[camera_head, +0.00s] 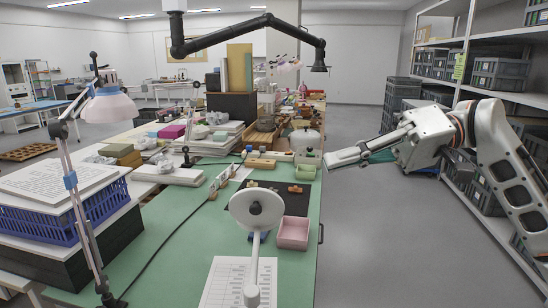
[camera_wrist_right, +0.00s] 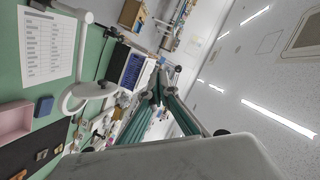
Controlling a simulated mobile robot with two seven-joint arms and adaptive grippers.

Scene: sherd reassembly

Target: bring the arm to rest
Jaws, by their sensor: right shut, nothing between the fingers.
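My right gripper (camera_head: 348,158) is held in the air to the right of the green table (camera_head: 298,262), over the open floor. Its arm comes in from the right, and the gripper points left. In the right wrist view its dark green fingers (camera_wrist_right: 157,90) are shut with nothing between them. Nothing touches them in either view. My left gripper is in neither view.
A dark mat (camera_head: 297,203) with small brown pieces and a pink tray (camera_head: 293,233) lie near the table's right edge. A white round-headed lamp (camera_head: 257,208) stands in front. Shelves (camera_head: 510,80) with grey crates line the right side. The grey floor (camera_head: 385,250) between is clear.

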